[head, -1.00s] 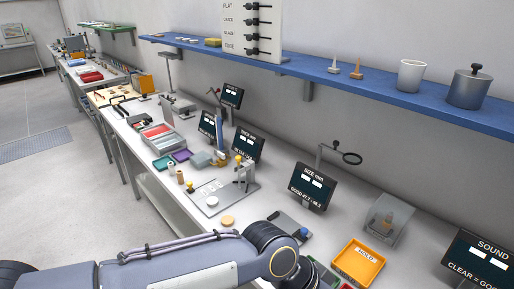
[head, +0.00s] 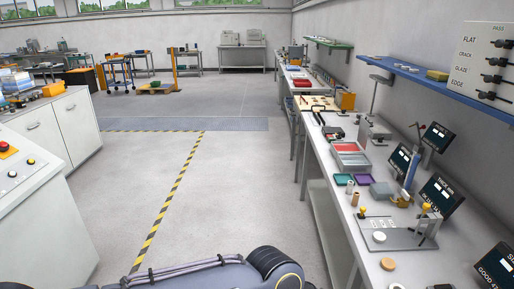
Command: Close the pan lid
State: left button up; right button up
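I cannot make out a pan or a pan lid in the head view now. My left arm crosses the bottom edge of the view, with its dark rounded joint near the bottom middle. Its gripper is outside the picture. My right arm and gripper are not in view.
A blue shelf (head: 405,72) hangs above. A control cabinet (head: 40,190) stands left; the striped floor (head: 225,180) between is open.

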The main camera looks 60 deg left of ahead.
aim_at(364, 126)
jog(key=u, duration=1.4)
jog(key=i+j+z, duration=0.2)
jog(key=i+j, duration=0.45)
jog(key=i, duration=0.15)
jog(key=i+j+z, duration=0.15)
jog(key=i+j, duration=0.6)
jog(key=i+j+z, duration=0.2)
jog(key=i+j, duration=0.55)
jog(key=i+j+z, duration=0.15)
jog(key=i+j, duration=0.75)
